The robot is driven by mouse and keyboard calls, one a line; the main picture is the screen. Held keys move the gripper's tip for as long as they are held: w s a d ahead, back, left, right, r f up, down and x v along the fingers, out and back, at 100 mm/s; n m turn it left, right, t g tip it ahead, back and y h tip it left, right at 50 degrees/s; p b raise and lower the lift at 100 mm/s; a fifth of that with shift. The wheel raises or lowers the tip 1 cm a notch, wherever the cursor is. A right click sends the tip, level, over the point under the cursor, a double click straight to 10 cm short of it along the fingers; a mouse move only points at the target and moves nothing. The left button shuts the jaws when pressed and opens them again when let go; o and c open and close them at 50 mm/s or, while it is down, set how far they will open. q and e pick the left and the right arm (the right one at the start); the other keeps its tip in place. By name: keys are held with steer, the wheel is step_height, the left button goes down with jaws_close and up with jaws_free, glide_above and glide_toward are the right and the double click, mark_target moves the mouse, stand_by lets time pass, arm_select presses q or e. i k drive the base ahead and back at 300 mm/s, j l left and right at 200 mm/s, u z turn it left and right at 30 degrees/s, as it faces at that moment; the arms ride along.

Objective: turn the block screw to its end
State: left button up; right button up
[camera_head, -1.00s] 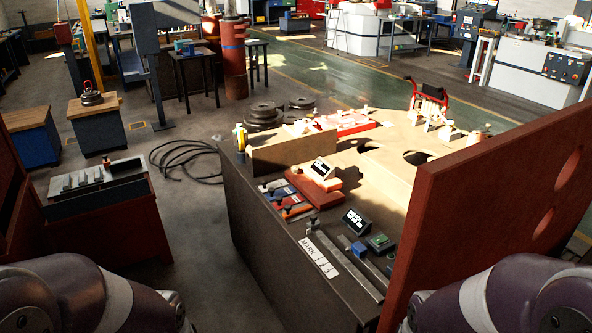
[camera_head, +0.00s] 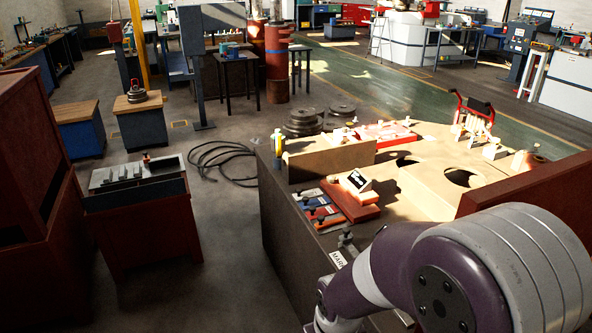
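The grey bench (camera_head: 285,225) carries a red-orange block (camera_head: 350,205) with a small tilted black-and-white display (camera_head: 357,182) on it. Beside it, towards the front left, lie several blue and red pieces (camera_head: 318,212) with small dark knobs. A small dark-topped fitting (camera_head: 347,238) stands nearer the front edge. I cannot tell which of these is the block screw. One of my arms, purple and grey, reaches in from the lower right and covers the bench's near part. No gripper fingers show, and my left arm is out of view.
A red panel (camera_head: 530,185) rises at the bench's right side. A red cabinet (camera_head: 40,180) and a red stand with a grey tray (camera_head: 140,180) are at left. Open floor with a coiled dark cable (camera_head: 222,160) lies between the stand and the bench.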

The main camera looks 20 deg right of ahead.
mark_target(331, 179)
steer(key=i+u, duration=0.2)
steer(key=i, duration=1.85)
steer(key=i+z, duration=0.8)
steer(key=i+j+z, duration=0.35)
steer(key=i+z, duration=0.1)
steer(key=z, duration=0.4)
steer(key=i+z, duration=0.1)
steer(key=z, duration=0.4)
steer(key=i+z, duration=0.1)
steer(key=z, duration=0.4)
steer(key=i+z, duration=0.1)
steer(key=z, duration=0.4)
steer(key=j+z, duration=0.15)
steer(key=z, duration=0.35)
steer(key=i+j+z, duration=0.1)
steer(key=z, duration=0.35)
